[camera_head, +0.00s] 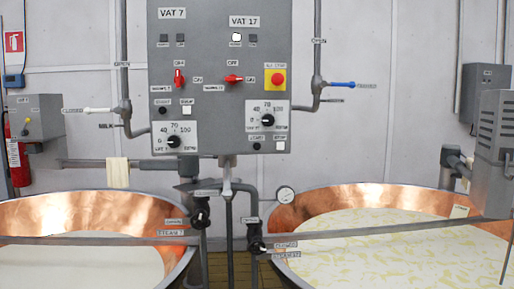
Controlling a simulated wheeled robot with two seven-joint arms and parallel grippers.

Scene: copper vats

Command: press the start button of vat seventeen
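The grey control panel (218,120) hangs at the upper middle, with a VAT 17 sign (244,21) over its right half and a VAT 7 sign (172,13) over its left. Under the right dial (267,120) are a round black button (257,146) and a square white button (280,146); their small labels seem to read START and STOP. A similar black button (162,110) and white button (186,111) sit above the left dial (174,141). The VAT 17 red switch (233,79) lies sideways; one white lamp (236,37) appears lit. Neither gripper shows.
A red emergency button (277,79) on yellow is right of the switches. Two copper vats (90,209) (340,198) stand below, with pipes and valves between them. A blue-handled lever (342,84) and a white-handled lever (97,110) flank the panel. A grey box (495,150) is at right.

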